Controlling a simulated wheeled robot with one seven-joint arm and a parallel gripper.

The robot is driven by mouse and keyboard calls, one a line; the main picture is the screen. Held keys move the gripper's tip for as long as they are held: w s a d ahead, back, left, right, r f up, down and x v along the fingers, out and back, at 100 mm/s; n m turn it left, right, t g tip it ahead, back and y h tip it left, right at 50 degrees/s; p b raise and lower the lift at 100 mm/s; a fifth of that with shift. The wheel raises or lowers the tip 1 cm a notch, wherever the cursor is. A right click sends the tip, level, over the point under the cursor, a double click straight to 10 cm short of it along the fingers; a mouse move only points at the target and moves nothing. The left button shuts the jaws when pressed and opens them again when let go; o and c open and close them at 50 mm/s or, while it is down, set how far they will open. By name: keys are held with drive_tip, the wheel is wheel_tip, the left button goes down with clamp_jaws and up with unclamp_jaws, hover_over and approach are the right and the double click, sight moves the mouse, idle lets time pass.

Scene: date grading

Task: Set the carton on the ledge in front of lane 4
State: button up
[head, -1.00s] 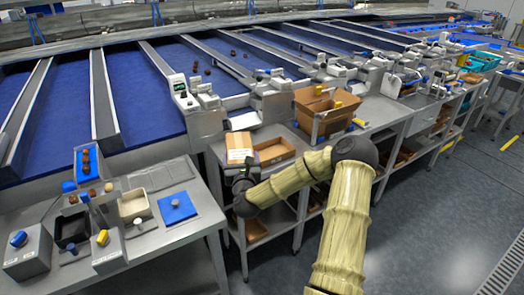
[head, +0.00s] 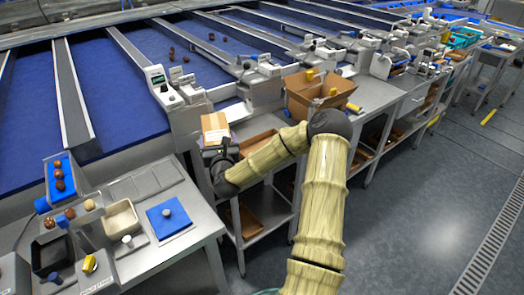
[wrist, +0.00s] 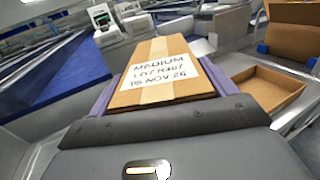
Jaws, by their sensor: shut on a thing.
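The carton (head: 215,127) is a small brown box with pale tape and a white label. In the wrist view the carton (wrist: 160,62) reads "MEDIUM", with a lot line and "05 NOV 26". My gripper (head: 217,148) is shut on it; in the wrist view the purple fingers of my gripper (wrist: 163,88) press its two sides. The carton is near the grey metal worktop in front of the lanes; whether its underside touches anything is hidden. A lane unit with a green display (head: 156,76) stands behind it. I cannot read any lane number.
An open shallow cardboard tray (head: 262,143) lies just right of the carton. A large open cardboard box (head: 318,98) stands farther right. A left bench holds a blue pad (head: 168,217), cups and dates. Blue lanes run behind. Open floor lies at right.

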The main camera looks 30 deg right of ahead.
drive_tip(key=f, duration=0.5)
drive_tip(key=shift+w+f, duration=0.2)
drive_tip(key=shift+f, duration=0.15)
drive_tip(key=shift+a+f, duration=0.1)
drive_tip(key=shift+f, duration=0.15)
drive_tip(key=shift+a, duration=0.1)
drive_tip(key=shift+s, duration=0.15)
drive_tip(key=shift+d+f+p, duration=0.2)
drive_tip(key=shift+f+p, duration=0.2)
drive_tip(key=shift+f, duration=1.45)
